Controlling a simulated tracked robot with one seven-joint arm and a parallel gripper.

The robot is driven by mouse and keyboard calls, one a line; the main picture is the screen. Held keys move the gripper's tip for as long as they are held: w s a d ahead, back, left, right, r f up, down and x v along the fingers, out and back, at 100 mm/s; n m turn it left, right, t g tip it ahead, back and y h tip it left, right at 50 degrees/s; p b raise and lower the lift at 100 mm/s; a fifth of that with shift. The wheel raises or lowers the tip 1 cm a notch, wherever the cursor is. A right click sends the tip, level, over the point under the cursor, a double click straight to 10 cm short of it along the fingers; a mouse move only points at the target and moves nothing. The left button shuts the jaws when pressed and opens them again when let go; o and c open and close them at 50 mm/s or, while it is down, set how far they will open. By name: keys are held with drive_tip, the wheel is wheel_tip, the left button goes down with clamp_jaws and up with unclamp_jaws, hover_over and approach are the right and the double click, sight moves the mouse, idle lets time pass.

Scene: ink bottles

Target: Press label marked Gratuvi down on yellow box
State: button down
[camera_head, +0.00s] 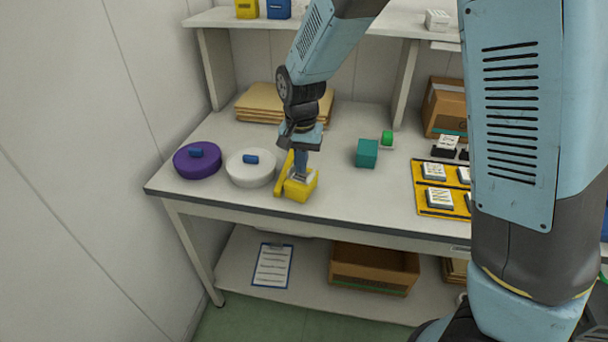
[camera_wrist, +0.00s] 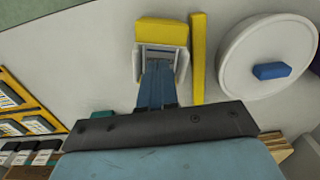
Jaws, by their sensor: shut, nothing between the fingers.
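The yellow box (camera_head: 298,193) stands near the front edge of the table; it also shows at the top of the wrist view (camera_wrist: 162,31). My gripper (camera_head: 300,175) points down over it, fingers shut, tips at or just above its top; I cannot tell if they touch. In the wrist view my gripper (camera_wrist: 160,55) covers much of the box's top. A pale patch beside the fingers (camera_wrist: 181,66) may be the label, but no writing is readable and I cannot make out Gratuvi.
A yellow bar (camera_wrist: 198,58) lies just beside the box. A teal cube (camera_head: 366,153) and a yellow tray (camera_head: 421,178) with labelled blocks are right.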

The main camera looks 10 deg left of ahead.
sight(302, 176)
drive_tip(key=shift+f, duration=0.75)
idle(0.9)
drive_tip(key=shift+r, duration=3.55)
drive_tip(key=s+d+r+t+y, duration=0.1)
drive_tip(key=s+d+r, duration=0.1)
drive_tip(key=d+r, duration=0.55)
drive_tip(key=s+d+r+t, duration=0.1)
drive_tip(key=d+r, duration=0.4)
drive_tip(key=d, duration=0.6)
drive_tip(key=s+d+r+n+t+h, duration=0.1)
drive_tip(key=s+d+r+t, duration=0.2)
drive_tip(key=s+d, duration=1)
drive_tip(key=shift+s+d+r+t, duration=0.2)
drive_tip(key=shift+s+r+t, duration=0.1)
drive_tip(key=shift+r, duration=0.55)
